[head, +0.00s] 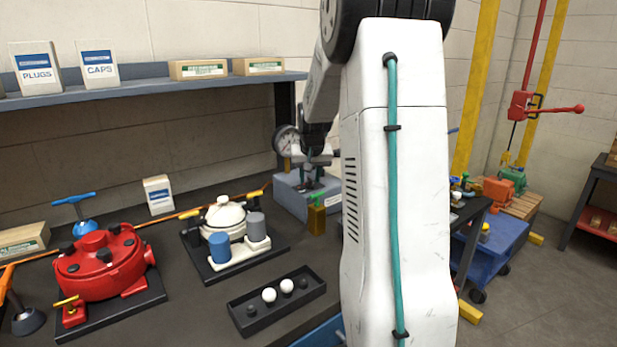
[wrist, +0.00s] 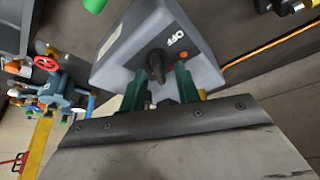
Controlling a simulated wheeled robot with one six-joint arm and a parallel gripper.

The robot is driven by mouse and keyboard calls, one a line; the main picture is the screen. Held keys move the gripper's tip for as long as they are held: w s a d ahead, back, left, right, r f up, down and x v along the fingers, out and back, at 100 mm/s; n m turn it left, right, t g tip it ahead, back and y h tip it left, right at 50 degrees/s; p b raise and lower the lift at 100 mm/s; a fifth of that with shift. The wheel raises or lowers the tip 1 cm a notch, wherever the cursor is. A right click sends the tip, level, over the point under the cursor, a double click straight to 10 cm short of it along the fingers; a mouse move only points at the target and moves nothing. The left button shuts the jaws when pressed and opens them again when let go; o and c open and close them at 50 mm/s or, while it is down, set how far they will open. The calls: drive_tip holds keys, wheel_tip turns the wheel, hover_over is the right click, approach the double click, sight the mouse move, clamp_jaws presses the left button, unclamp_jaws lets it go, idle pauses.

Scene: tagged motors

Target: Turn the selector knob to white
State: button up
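I cannot read a white position mark. In the wrist view my gripper (wrist: 168,78) has its two green fingers apart, on either side of the knob; contact with it is unclear. In the head view the grey box (head: 290,203) stands at the back right of the bench, and my gripper (head: 315,180) is over it, partly behind my arm. The knob is hidden there.
A pressure gauge (head: 287,140) is close behind my gripper. A brass-coloured block (head: 317,220) stands at the box's front. A black tray (head: 253,313) with white and dark balls, a white pump (head: 224,215) and a red motor housing (head: 100,268) occupy the bench.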

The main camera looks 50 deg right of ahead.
clamp_jaws()
drive_tip(key=shift+w+m+g+h, duration=0.1)
drive_tip(key=shift+m+g+h, duration=0.35)
drive_tip(key=shift+m, duration=1.15)
unclamp_jaws()
drive_tip(key=shift+a, duration=0.15)
drive_tip(key=shift+r, duration=0.1)
